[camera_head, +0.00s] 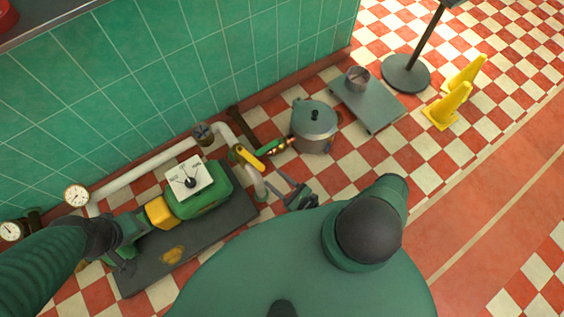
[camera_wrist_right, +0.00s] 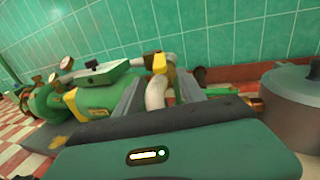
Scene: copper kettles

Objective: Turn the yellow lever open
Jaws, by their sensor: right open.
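The yellow lever (camera_head: 248,157) sits on a valve at the right end of the pale pipe, beside the green pump. It also shows in the right wrist view (camera_wrist_right: 159,63), between and beyond my fingers. My right gripper (camera_head: 272,182) is open and empty, just below and right of the lever in the head view, apart from it. In the right wrist view its two fingers (camera_wrist_right: 158,80) stand either side of the pale bent pipe. My left gripper (camera_head: 122,232) is at the lower left near the pump's end; its fingers are unclear.
The green pump (camera_head: 208,196) with a white dial plate (camera_head: 190,180) stands on a dark base. A lidded metal pot (camera_head: 314,128) stands right of the valve, near a grey platform (camera_head: 368,108). Yellow cones (camera_head: 447,107) stand farther right. The green tiled wall (camera_head: 180,70) is behind.

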